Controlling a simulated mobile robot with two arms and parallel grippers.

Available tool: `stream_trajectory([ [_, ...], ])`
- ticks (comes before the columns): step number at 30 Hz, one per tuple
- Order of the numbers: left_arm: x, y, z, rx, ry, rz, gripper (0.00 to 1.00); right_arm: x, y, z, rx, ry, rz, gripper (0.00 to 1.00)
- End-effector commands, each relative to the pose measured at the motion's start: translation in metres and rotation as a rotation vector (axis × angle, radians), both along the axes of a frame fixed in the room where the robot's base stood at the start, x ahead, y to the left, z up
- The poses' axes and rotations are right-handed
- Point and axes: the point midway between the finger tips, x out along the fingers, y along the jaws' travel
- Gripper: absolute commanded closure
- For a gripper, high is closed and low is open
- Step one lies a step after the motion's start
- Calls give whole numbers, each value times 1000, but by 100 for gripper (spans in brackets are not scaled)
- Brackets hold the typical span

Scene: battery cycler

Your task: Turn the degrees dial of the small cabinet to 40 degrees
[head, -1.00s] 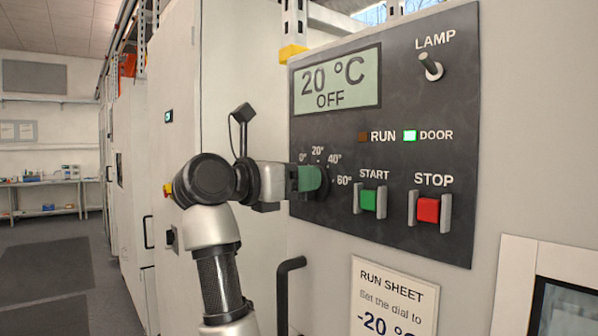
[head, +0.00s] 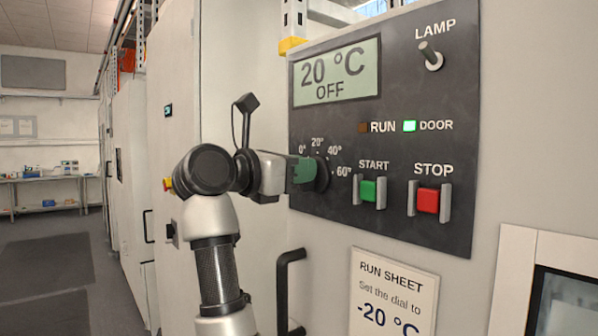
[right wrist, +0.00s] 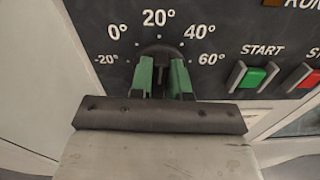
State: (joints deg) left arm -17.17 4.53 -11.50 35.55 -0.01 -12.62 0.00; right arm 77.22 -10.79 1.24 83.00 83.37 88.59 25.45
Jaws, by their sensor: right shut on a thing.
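The degrees dial (head: 322,174) is a dark round knob at the lower left of the small cabinet's dark panel (head: 440,100). Its printed marks run from -20° to 60° in the right wrist view. My right gripper (head: 305,171) is at the dial, its green fingers shut on the dial's grip. The dial also shows between the fingers in the right wrist view (right wrist: 160,52); its pointer is hard to make out. The display (head: 337,78) reads 20 °C and OFF. My left gripper is not in view.
A green START button (head: 368,191) and a red STOP button (head: 428,201) sit between guards right of the dial. A lamp switch (head: 431,56) is above. A black door handle (head: 284,290) and a run sheet (head: 393,292) reading -20 °C are below. The DOOR light is green.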

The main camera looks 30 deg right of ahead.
Motion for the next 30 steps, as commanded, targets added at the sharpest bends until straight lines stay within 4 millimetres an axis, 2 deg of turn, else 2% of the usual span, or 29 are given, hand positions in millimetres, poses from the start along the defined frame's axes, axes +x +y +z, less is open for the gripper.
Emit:
stream_trajectory([
  [18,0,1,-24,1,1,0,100,-6,0,-3,36,-457,1,100],
  [30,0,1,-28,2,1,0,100,-8,0,-3,45,-590,1,100],
])
